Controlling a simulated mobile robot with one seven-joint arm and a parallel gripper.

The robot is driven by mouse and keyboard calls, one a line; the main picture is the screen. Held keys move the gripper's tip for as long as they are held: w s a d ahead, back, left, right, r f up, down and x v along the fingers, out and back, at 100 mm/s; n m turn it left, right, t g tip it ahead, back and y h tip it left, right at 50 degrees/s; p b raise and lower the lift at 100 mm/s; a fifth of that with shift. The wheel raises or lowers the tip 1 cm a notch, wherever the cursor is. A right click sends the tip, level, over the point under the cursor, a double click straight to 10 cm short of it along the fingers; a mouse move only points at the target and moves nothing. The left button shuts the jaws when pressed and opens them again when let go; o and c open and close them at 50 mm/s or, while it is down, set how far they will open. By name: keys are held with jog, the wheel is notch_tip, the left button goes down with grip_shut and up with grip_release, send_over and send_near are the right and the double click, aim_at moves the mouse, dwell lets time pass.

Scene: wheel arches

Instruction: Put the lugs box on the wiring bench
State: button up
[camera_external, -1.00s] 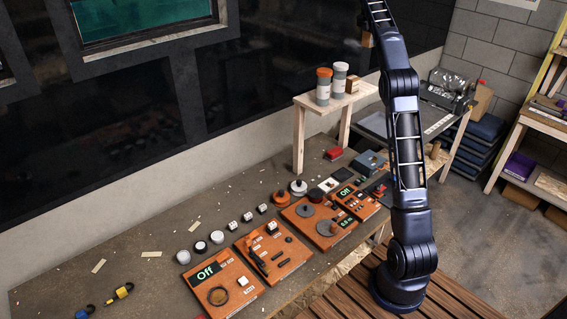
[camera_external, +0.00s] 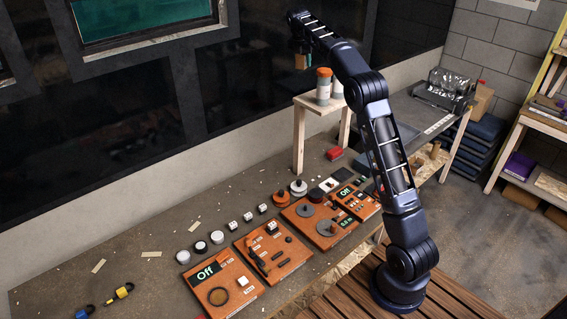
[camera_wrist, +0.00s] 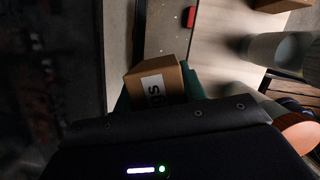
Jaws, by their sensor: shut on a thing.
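A small brown cardboard box with a white label ending in "gs" shows in the wrist view (camera_wrist: 152,82). My gripper (camera_wrist: 158,92) is shut on it, with green fingers on both sides. In the external view the held box (camera_external: 300,62) hangs high at the upper middle, under my gripper (camera_external: 300,48), left of the small raised shelf. The long bench (camera_external: 150,255) runs along the wall below, with the box well above its surface. I cannot tell which part is called the wiring bench.
Grey canisters with orange lids (camera_external: 323,86) stand on the raised wooden shelf (camera_external: 299,140). Orange panels (camera_external: 220,285) and several small parts line the bench's front. A red block (camera_external: 334,153) lies near the shelf. The bench's back left strip is mostly clear.

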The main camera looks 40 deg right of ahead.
jog(key=w+a+f+n, duration=0.1)
jog(key=w+a+f, duration=0.15)
jog(key=a, duration=0.65)
jog(key=w+a+f+n, duration=0.2)
jog(key=a+f, duration=0.2)
jog(key=a, duration=0.6)
jog(key=w+a+f+n, duration=0.1)
jog(key=w+a+f, duration=0.15)
jog(key=a, duration=0.65)
jog(key=s+a+f+n+t+y, duration=0.15)
jog(key=a+f, duration=0.25)
jog(key=a, duration=0.8)
jog(key=s+a+f+n+h, duration=0.1)
jog(key=s+a+f+n, duration=0.2)
jog(key=a, duration=0.9)
jog(key=n+y, duration=0.3)
jog(key=n, duration=0.3)
send_over(163, 295)
jog(key=s+x, duration=0.2)
jog(key=x, duration=0.6)
jog(key=s+d+f+x, duration=0.1)
jog(key=s+x, duration=0.1)
jog(key=x, duration=0.6)
jog(key=shift+m+t+h, duration=0.25)
jog(key=shift+t, duration=0.1)
jog(key=f, duration=2)
jog(key=shift+s+a+f, duration=0.2)
jog(key=shift+f, duration=0.15)
jog(key=o, duration=1.1)
jog(key=shift+c, duration=0.2)
